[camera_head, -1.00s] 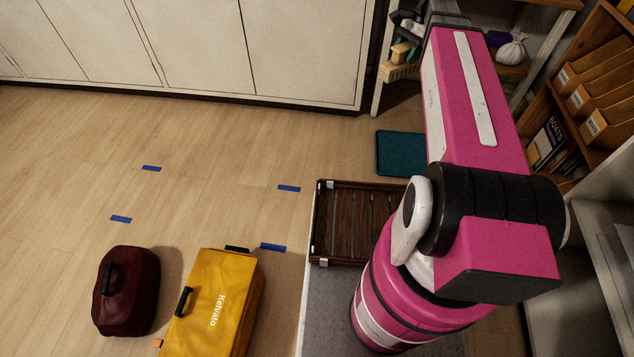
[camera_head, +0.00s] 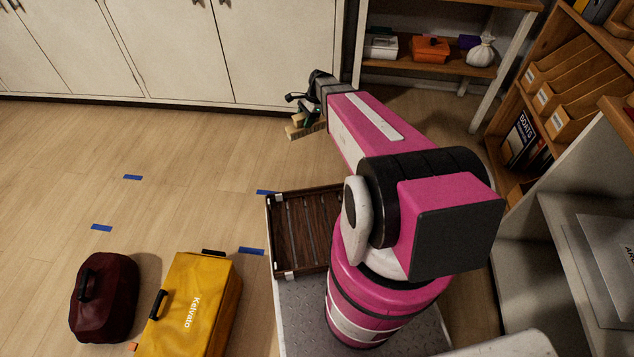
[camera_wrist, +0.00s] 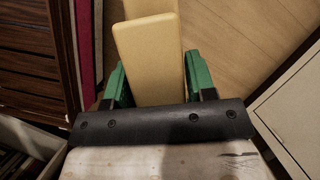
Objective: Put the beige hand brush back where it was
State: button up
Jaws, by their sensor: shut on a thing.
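The beige hand brush (camera_head: 301,130) is in my gripper (camera_head: 313,115), held out in front of my pink arm, over the floor near the white cabinets. In the wrist view the brush (camera_wrist: 148,52) is a pale beige block between the two green fingers of my gripper (camera_wrist: 158,84). The fingers are shut on it, one on each side. The brush's lower end is hidden behind the dark gripper body in that view. The spot where it was before cannot be told from these frames.
White cabinets (camera_head: 165,55) line the back. An open shelf (camera_head: 450,63) holds an orange box (camera_head: 430,48) and a white sack (camera_head: 481,50). A dark slatted crate (camera_head: 300,232) sits beside my arm. A yellow bag (camera_head: 190,305) and maroon bag (camera_head: 104,298) stand on the floor, among blue tape marks.

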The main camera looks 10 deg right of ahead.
jog(key=s+a+f+m+t, duration=0.1)
jog(key=s+a+f+m, duration=0.1)
jog(key=f, duration=1.2)
jog(key=s+a+f+m, duration=0.1)
jog(key=s+f, duration=0.2)
jog(key=f, duration=1)
jog(key=shift+w+d+f, duration=1.35)
jog(key=shift+w+f, duration=0.05)
jog(key=shift+f, duration=0.55)
jog(key=shift+w+d+f, duration=1.35)
jog(key=shift+f, duration=0.6)
jog(key=shift+w+d+f, duration=1.35)
jog(key=shift+w+f, duration=0.05)
jog(key=shift+f, duration=0.55)
jog(key=shift+f, duration=0.15)
jog(key=o, duration=0.8)
